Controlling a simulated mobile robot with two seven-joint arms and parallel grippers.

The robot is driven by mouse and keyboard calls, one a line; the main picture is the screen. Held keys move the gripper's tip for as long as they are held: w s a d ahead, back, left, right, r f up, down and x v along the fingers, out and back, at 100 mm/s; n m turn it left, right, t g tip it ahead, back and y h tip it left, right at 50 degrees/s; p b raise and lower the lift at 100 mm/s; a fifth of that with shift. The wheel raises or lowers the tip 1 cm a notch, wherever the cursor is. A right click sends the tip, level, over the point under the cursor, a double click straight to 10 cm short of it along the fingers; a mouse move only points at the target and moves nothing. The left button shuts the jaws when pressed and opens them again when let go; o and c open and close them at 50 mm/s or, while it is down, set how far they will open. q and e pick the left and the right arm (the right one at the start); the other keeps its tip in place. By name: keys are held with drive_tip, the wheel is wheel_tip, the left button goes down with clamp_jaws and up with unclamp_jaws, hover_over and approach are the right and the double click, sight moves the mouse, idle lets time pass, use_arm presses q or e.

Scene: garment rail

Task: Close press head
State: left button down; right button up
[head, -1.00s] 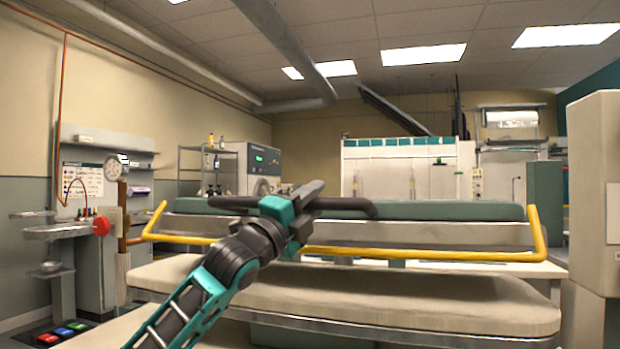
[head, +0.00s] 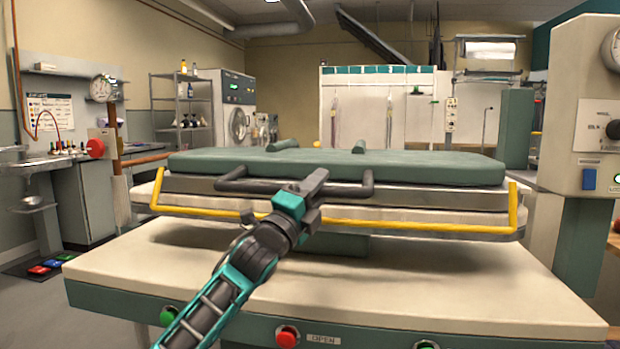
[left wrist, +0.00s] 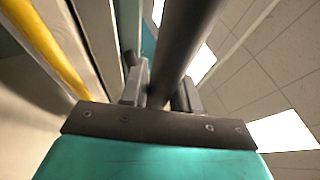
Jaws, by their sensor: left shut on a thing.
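The press head (head: 420,167) is a long green-topped slab with a metal edge, lying nearly level low over the cream lower pad (head: 390,213). The yellow guard bar (head: 400,226) crosses in front, and I cannot tell whether any gap is left between them. A dark handle (head: 245,186) runs along the front of the head. My left gripper (head: 313,184) is shut on this handle near its middle. The left wrist view shows the dark handle bar (left wrist: 183,45) between the fingers (left wrist: 160,92). My right gripper is not in view.
The cream press table (head: 450,285) spreads below, with a red button (head: 287,336) beside an OPEN label and a green button (head: 168,315) on its front. A machine column (head: 585,120) with a gauge stands close on the right. A shelf rack (head: 183,110) stands behind left.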

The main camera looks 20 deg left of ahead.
use_arm(q)
drive_tip(key=shift+f, duration=0.1)
idle(0.3)
drive_tip(key=c, duration=1.3)
unclamp_jaws()
drive_tip(key=o, duration=0.4)
drive_tip(key=shift+s, duration=0.1)
drive_tip(key=p+v, duration=0.1)
drive_tip(key=v, duration=1.1)
drive_tip(key=shift+s+f, duration=0.2)
drive_tip(key=shift+s, duration=0.1)
